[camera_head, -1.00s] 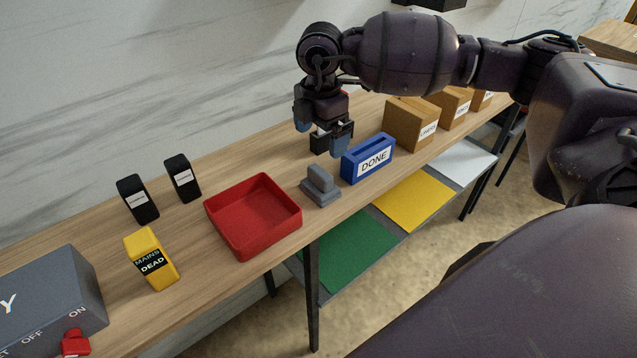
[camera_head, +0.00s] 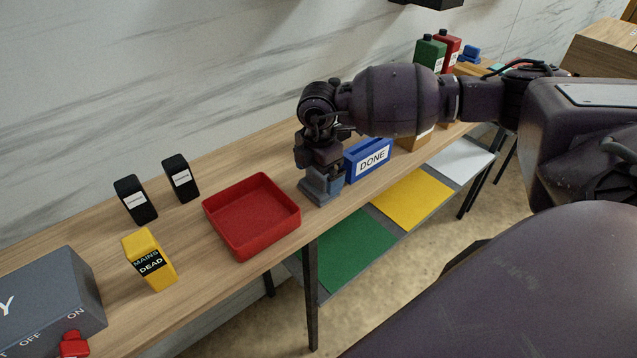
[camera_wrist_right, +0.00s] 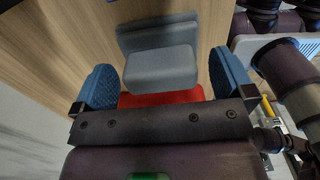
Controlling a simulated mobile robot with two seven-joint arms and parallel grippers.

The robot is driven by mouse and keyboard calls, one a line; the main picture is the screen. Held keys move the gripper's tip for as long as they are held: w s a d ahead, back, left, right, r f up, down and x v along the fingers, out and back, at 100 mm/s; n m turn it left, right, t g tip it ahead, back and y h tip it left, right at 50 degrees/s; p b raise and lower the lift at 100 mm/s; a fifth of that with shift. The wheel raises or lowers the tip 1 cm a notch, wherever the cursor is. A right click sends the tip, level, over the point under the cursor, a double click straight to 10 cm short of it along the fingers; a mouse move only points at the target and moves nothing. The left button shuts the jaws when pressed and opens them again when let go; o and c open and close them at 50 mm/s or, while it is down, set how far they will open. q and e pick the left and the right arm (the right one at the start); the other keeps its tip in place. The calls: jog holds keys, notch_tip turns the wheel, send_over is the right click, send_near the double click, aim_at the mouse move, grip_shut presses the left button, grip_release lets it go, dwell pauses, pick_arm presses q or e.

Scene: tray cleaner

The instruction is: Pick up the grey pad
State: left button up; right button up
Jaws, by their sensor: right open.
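The grey pad (camera_head: 318,193) sits on the wooden table between the red tray and the blue DONE holder. It is a block with a raised grip on a wider base. My right gripper (camera_head: 322,184) is lowered over it, and its blue fingers partly hide it. In the right wrist view, the grey pad (camera_wrist_right: 160,60) lies between the two open blue fingers of my right gripper (camera_wrist_right: 162,82), with a gap visible on each side. My left gripper is not in view.
The red tray (camera_head: 222,240) is just left of the pad, and the blue DONE holder (camera_head: 355,179) is close on its right. A yellow MAINS DEAD block (camera_head: 150,262), two black devices (camera_head: 182,178) and a grey box (camera_head: 60,290) stand farther left. The table's front edge is near.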

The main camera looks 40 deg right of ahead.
jog(key=shift+f, duration=0.1)
jog(key=shift+c, duration=0.5)
jog(key=shift+c, duration=1.1)
jog(key=c, duration=0.7)
jog(key=shift+r, duration=0.3)
notch_tip(320, 180, up, 20)
jog(key=shift+f, duration=0.25)
